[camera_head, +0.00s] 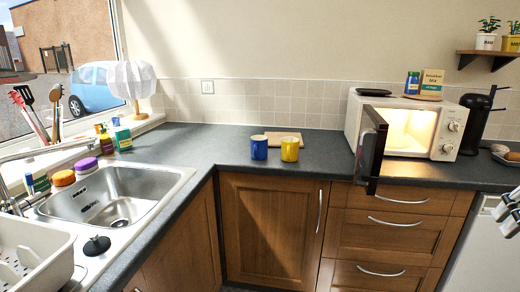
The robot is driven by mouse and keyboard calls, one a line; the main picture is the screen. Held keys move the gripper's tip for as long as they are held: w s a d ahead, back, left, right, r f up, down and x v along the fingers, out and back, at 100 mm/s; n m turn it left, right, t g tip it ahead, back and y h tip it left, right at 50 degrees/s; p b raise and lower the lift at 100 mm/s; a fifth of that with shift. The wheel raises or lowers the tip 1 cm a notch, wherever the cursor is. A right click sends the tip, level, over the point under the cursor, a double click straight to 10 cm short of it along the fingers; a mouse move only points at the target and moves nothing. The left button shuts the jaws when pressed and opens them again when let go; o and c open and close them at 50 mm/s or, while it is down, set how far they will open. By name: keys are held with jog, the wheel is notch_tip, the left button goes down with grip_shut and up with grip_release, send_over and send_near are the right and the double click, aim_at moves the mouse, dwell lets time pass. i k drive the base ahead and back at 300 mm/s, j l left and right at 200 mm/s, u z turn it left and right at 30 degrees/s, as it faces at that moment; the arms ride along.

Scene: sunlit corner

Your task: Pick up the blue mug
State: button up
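The blue mug (259,149) stands upright on the dark countertop (215,148), near its front edge in the middle of the view. A yellow mug (290,151) stands close to its right. My gripper (508,212) shows only in part at the right edge, well to the right of the blue mug and apart from it. Its fingers are cut off by the frame, so I cannot tell whether it is open or shut.
A wooden board (284,137) lies behind the mugs. A microwave (437,133) stands to the right, its dark door (371,150) swung open past the counter edge. A steel sink (122,190) is at left. The counter left of the blue mug is clear.

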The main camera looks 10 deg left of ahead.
aim_at(258, 144)
jog(key=i+j, duration=0.95)
jog(key=i, duration=0.2)
jog(key=j+u, duration=0.05)
